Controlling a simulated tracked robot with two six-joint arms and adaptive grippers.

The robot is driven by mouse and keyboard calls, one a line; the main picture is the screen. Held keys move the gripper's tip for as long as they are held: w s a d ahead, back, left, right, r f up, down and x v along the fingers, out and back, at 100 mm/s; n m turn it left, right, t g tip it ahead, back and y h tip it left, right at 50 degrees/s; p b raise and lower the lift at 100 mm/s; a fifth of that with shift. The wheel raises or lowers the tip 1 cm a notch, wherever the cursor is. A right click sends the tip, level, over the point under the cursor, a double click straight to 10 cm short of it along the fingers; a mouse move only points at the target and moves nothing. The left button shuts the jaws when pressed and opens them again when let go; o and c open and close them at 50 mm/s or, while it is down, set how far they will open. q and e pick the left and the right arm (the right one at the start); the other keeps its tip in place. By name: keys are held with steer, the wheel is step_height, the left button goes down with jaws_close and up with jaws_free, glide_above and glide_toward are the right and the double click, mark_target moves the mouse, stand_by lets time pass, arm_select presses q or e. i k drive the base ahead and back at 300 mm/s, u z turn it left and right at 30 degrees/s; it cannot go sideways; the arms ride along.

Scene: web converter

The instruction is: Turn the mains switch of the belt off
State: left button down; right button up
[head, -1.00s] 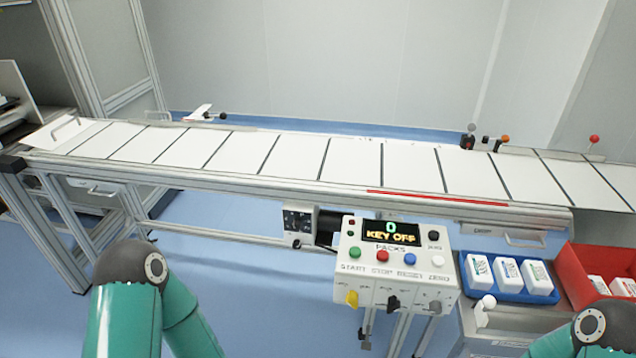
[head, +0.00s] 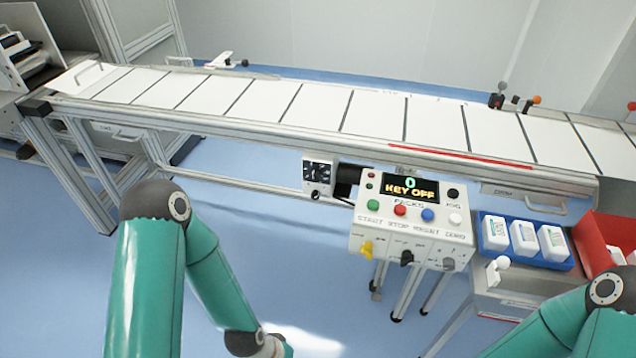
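The conveyor belt (head: 300,105) runs across the head view with white sheets on it. Under its frame hangs a small grey box with a black face (head: 318,173), beside a dark motor-like part; the markings on it are too small to read. In front stands the white control panel (head: 385,228), whose display (head: 403,190) reads "0 KEY OFF". A yellow knob (head: 367,250), a black knob (head: 407,257) and a grey knob (head: 448,263) sit along its lower front. Which part is the mains switch I cannot tell. My arms show at the bottom; neither gripper is visible.
A blue tray (head: 486,243) with white packs and a red bin (head: 600,232) stand on a cabinet right of the panel. The panel's legs reach the blue floor. Open floor lies left of the panel, below the belt.

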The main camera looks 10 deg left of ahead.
mark_target(315, 196)
steer(key=u, duration=1.4)
steer(key=i, duration=0.1)
steer(key=z, duration=2.85)
steer(key=k, duration=0.9)
steer(key=u, duration=1.45)
steer(key=i, duration=1)
